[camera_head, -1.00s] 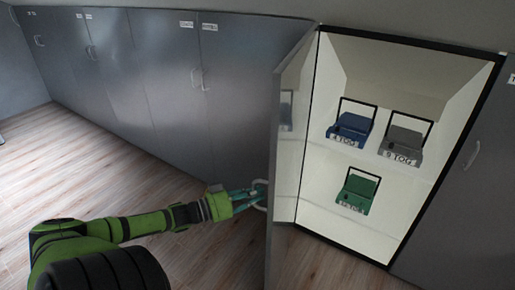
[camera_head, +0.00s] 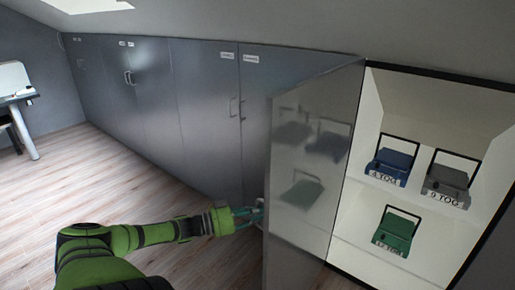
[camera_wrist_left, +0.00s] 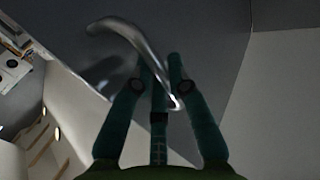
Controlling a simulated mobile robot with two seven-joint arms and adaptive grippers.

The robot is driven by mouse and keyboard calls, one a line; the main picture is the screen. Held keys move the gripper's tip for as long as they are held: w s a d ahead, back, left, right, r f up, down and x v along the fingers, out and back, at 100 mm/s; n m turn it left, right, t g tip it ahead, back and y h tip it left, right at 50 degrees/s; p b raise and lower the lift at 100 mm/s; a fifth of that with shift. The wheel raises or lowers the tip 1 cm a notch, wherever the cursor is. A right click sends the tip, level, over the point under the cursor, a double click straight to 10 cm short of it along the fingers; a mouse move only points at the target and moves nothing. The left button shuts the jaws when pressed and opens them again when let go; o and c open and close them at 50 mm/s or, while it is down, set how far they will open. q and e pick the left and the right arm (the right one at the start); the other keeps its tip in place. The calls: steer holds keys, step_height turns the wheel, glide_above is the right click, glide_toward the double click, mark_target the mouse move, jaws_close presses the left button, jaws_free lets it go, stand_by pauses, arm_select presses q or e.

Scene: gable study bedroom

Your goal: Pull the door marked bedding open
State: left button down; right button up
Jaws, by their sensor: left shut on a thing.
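The grey cupboard door (camera_head: 315,160) stands swung well out from its cupboard, hinged at the left of the opening. Its glossy inner face mirrors the cases inside, and its label is hidden. My left gripper (camera_head: 258,211) reaches in from the left to the door's outer side, at its free edge. In the left wrist view the gripper (camera_wrist_left: 162,70) is shut on the curved metal handle (camera_wrist_left: 130,35). The door's dark surface (camera_wrist_left: 205,45) lies behind the handle. My right gripper is in neither view.
The open cupboard (camera_head: 345,235) holds a blue case (camera_head: 390,166), a grey case (camera_head: 447,180) and a green case (camera_head: 396,233). Shut grey doors (camera_head: 205,110) line the wall at left. Wooden floor (camera_head: 60,185) is clear there. A desk (camera_head: 14,95) stands far left.

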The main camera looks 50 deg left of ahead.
arm_select(q)
steer(key=shift+f, duration=0.15)
steer(key=c, duration=1.2)
jaws_free()
steer(key=shift+s, duration=0.1)
steer(key=v, duration=1.2)
